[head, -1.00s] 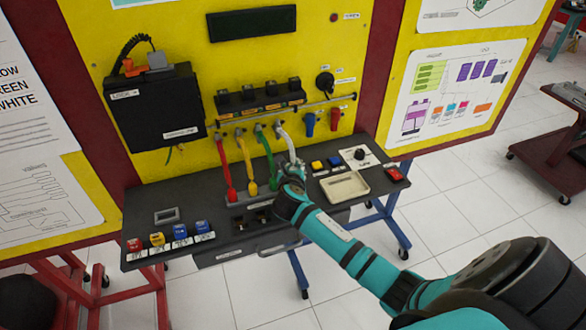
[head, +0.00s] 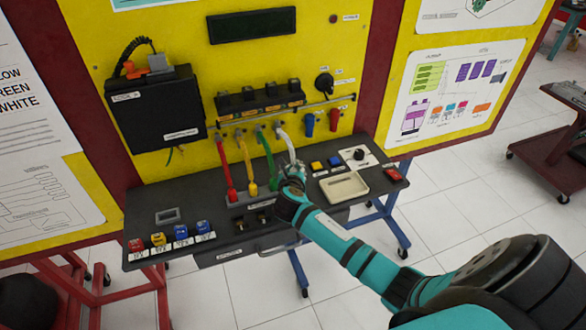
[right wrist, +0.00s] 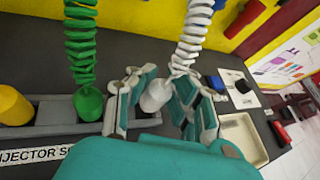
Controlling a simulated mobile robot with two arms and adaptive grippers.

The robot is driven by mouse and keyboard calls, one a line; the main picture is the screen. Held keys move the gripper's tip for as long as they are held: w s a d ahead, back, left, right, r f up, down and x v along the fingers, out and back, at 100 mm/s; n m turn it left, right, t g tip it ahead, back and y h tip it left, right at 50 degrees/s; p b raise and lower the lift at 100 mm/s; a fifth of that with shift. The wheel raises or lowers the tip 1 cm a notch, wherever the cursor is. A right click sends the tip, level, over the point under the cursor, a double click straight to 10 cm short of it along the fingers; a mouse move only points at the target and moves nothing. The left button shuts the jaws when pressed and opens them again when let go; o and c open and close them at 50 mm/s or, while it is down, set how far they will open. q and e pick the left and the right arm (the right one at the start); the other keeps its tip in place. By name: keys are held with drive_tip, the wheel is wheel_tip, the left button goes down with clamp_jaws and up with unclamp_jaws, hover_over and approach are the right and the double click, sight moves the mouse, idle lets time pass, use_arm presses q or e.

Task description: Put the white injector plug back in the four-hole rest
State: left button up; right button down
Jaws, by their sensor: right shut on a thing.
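The white injector plug (right wrist: 156,95) hangs on its white coiled cable (right wrist: 191,38). My right gripper (right wrist: 160,98) is shut on the plug, with a finger on each side. In the head view the right gripper (head: 291,178) hides most of the plug below the white cable (head: 284,139). The dark four-hole rest (head: 248,198) is on the bench, and its grey edge shows in the right wrist view (right wrist: 58,112). The plug is at the rest's right end; whether it is seated in the hole cannot be told. My left gripper is not in view.
Red (head: 231,193), yellow (head: 251,187) and green (head: 271,180) plugs stand in the rest left of my right gripper. A cream tray (head: 344,187) lies close on the right. Coloured buttons sit at the bench's left front.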

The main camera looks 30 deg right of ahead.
sight(293, 170)
drive_tip(key=shift+f, duration=0.45)
idle(0.6)
drive_tip(key=c, duration=1.7)
unclamp_jaws()
drive_tip(key=shift+s+a+r+p, duration=0.55)
drive_tip(key=shift+r+p, duration=0.2)
drive_tip(key=shift+p, duration=0.3)
drive_tip(key=p+v, duration=0.2)
drive_tip(key=shift+s+r+p, duration=0.2)
drive_tip(key=shift+r+p, duration=0.1)
drive_tip(key=shift+s+a, duration=0.1)
drive_tip(key=shift+s, duration=0.1)
